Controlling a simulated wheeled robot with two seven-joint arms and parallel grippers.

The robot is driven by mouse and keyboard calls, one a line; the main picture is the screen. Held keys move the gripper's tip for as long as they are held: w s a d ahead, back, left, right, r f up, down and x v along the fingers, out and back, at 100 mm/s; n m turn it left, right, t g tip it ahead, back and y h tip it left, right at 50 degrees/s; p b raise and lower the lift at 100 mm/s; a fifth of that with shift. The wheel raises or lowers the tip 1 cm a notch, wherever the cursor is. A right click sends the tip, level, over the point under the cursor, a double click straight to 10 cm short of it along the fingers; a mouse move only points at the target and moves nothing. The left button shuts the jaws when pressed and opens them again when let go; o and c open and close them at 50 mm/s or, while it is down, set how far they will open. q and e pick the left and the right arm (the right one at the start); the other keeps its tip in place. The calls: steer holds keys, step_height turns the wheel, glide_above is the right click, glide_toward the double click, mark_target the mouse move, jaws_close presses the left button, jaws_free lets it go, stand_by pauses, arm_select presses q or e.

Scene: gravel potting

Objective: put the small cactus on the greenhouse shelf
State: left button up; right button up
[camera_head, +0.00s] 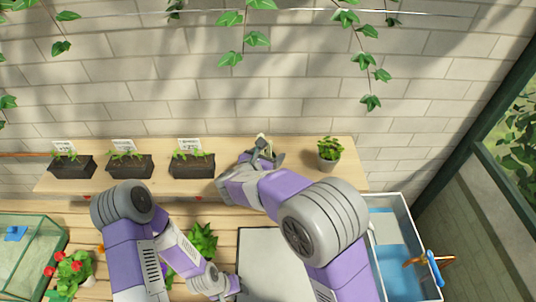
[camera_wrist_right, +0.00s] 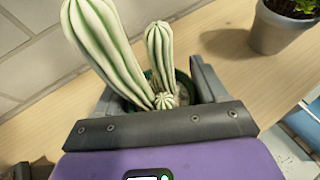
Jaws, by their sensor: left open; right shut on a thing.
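The small cactus (camera_wrist_right: 104,42) has pale green ribbed columns and sits in a dark green pot (camera_wrist_right: 184,84). My right gripper (camera_wrist_right: 160,95) is shut on the pot, with one finger on each side. In the head view, the right gripper (camera_head: 264,158) is over the wooden shelf (camera_head: 300,152) by the brick wall, and only a pale bit of the cactus (camera_head: 262,139) shows past it. I cannot tell whether the pot touches the shelf. My left gripper (camera_head: 226,288) is open, low in the head view, beside the grey mat.
Several dark planters, one of them here (camera_head: 192,165), stand on the shelf's left part. A potted herb (camera_head: 329,153) stands to the right of my right gripper. Below are a grey mat (camera_head: 262,245), a leafy green plant (camera_head: 202,240), red flowers (camera_head: 70,268) and a blue-lined tray (camera_head: 404,284).

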arm_select(q)
steer(key=shift+f, duration=0.1)
arm_select(e)
steer(key=o, duration=1.2)
steer(key=shift+r, duration=0.15)
arm_select(q)
steer(key=shift+f+b, duration=0.5)
steer(key=shift+b, duration=0.1)
arm_select(e)
steer(key=v, duration=1.2)
